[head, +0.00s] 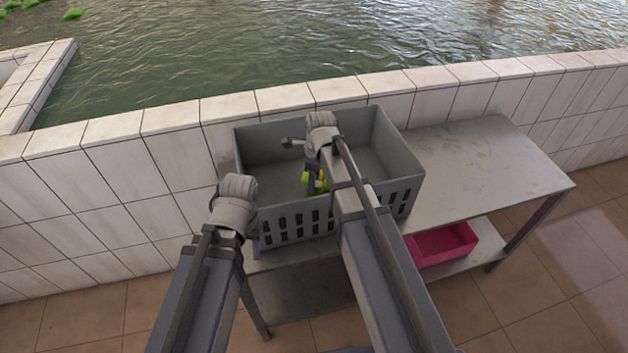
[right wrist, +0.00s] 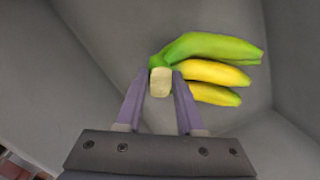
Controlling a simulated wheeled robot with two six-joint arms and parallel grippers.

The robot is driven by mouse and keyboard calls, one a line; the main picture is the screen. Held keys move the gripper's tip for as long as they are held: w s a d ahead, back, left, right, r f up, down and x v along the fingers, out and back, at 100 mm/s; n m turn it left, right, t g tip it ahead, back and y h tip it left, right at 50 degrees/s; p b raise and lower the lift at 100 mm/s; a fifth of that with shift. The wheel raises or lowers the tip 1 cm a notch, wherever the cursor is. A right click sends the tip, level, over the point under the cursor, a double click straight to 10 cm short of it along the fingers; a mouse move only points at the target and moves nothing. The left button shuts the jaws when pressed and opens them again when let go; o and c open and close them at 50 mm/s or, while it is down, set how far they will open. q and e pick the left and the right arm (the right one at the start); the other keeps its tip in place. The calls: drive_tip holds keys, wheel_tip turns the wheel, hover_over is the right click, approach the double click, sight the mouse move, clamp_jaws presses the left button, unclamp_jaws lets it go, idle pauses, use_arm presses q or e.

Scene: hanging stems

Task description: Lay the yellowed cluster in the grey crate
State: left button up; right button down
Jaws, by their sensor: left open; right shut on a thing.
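The yellowed cluster (right wrist: 215,72) is a small bunch of bananas, yellow with green parts, seen in the right wrist view. My right gripper (right wrist: 158,85) is shut on its pale stem end. In the head view the cluster (head: 317,182) shows partly behind my right arm, inside the outline of the grey crate (head: 270,142). I cannot tell whether the cluster touches the crate floor. The crate has slotted sides and stands on a metal table. My left gripper (head: 252,240) is open in front of the crate's left corner, mostly hidden by its own wrist.
The metal table (head: 480,165) is bare to the right of the crate. A pink bin (head: 440,245) sits on the lower shelf. A white tiled wall (head: 100,180) runs behind the table, with water beyond it. The rest of the crate's visible interior looks empty.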

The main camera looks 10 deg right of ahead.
drive_tip(key=shift+f, duration=0.2)
idle(0.4)
drive_tip(key=shift+c, duration=2.2)
unclamp_jaws()
drive_tip(key=shift+b, duration=0.3)
drive_tip(key=r+p, duration=0.8)
drive_tip(key=shift+s+d, duration=0.2)
drive_tip(key=shift+s, duration=0.2)
wheel_tip(320, 180, up, 15)
drive_tip(key=p, duration=1.5)
